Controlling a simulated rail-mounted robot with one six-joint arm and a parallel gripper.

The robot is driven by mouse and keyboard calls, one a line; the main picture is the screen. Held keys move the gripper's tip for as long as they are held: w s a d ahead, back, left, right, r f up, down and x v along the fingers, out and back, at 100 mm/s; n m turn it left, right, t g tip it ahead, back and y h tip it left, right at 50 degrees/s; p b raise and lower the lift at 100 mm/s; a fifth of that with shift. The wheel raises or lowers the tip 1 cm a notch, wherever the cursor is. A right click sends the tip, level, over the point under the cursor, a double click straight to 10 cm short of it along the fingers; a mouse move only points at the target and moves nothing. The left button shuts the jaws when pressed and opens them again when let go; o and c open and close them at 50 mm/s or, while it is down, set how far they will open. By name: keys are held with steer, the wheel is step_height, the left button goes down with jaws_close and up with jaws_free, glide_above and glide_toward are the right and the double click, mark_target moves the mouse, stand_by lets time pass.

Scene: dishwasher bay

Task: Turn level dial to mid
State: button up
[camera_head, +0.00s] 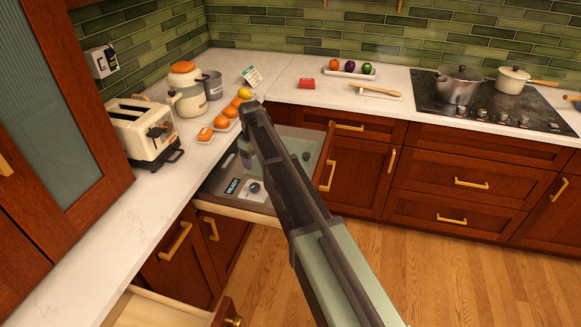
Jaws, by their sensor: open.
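A small panel (238,190) with a dark display lies in the front of the pulled-out drawer unit. A round dark dial (254,188) sits on it, to the right of the display. Another dark knob (306,156) shows farther back on the right, inside the drawer. The dial's pointer and markings are too small to read. My arm crosses the view from the lower right, and my gripper (246,146) is at its far end, above the back left of the drawer. It is open and looks apart from the dial. My arm hides part of the drawer's middle.
The pulled-out drawer (240,213) juts out at the counter corner. A toaster (145,130), several oranges (221,122) and a kettle (187,90) stand on the left counter. A lower drawer (150,309) is open at the bottom left. The floor at the right is clear.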

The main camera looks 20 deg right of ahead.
mark_target(255, 186)
steer(key=f+b, duration=0.3)
steer(key=a+f+b, duration=0.1)
steer(key=f+b, duration=0.3)
steer(key=s+f+b, duration=0.1)
steer(key=f+b, duration=0.2)
steer(key=b, duration=0.1)
steer(key=shift+s+a+f, duration=0.1)
steer(key=shift+a+f, duration=0.1)
steer(key=shift+f, duration=0.2)
steer(key=shift+r, duration=0.15)
steer(key=c, duration=0.9)
